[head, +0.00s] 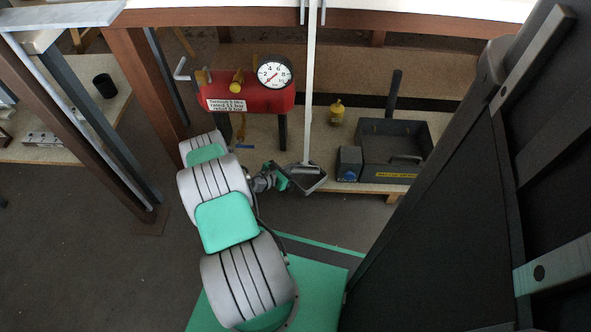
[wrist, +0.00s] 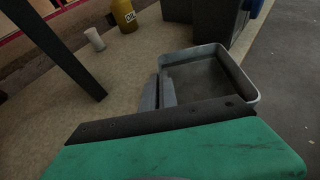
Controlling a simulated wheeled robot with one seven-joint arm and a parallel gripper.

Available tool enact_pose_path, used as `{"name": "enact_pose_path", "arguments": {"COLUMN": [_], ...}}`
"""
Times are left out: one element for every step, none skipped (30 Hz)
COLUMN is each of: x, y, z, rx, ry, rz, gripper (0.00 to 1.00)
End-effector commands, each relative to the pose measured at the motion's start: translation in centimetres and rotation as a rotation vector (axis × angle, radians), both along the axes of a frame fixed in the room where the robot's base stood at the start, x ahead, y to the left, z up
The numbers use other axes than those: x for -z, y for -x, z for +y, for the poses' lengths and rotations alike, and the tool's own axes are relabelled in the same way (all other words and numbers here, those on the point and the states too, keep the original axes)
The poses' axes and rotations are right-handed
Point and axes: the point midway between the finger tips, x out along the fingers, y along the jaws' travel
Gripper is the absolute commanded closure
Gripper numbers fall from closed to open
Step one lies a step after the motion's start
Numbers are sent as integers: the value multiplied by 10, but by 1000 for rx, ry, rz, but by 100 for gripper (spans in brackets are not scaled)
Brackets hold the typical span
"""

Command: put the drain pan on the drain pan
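A grey, shallow, open drain pan (head: 309,182) is at the front edge of the low wooden bench, and its grey rim and dark inside show in the wrist view (wrist: 210,78). My gripper (head: 283,178) reaches it from the left. In the wrist view its narrow grey fingertips (wrist: 159,92) lie on either side of the pan's near-left wall and appear closed on it. The green and black gripper body hides the pan's near end. Whether the pan touches the bench is unclear. I cannot make out a second drain pan.
A red tank (head: 245,95) with a gauge stands behind. A yellow bottle (head: 337,112) and a dark open box (head: 395,150) with a smaller grey box (head: 349,164) are on the bench. A pale upright pole (head: 311,80) comes down at the pan. A dark panel (head: 455,200) blocks the right.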

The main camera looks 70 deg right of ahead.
Motion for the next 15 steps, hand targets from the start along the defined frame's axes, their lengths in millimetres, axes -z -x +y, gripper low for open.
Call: {"name": "enact_pose_path", "arguments": {"x": [-2, -3, -3, -3, -3, -2, 0, 1, 2, 2, 1, 1, 1, 1, 1], "y": [-1, -1, -1, -1, -1, -1, -1, -1, -1, -1, -1, -1, -1, -1, -1], "z": [-1, -1, -1, -1, -1, -1, -1, -1, -1, -1, 0, 0, 0, 0, 0], "rx": [0, 0, 0, 0, 0, 0, 0, 0, 0, 0, 0, 1, 1, 1, 1], "ry": [3, 3, 3, 3, 3, 3, 3, 3, 3, 3, 2, 2, 2, 2, 2], "rz": [-1, -1, -1, -1, -1, -1, -1, -1, -1, -1, -1, -1, -1, -1, -1], "gripper": [100, 100, 100, 100, 100, 100, 100, 100, 100, 100, 95, 92, 89, 87, 84]}}
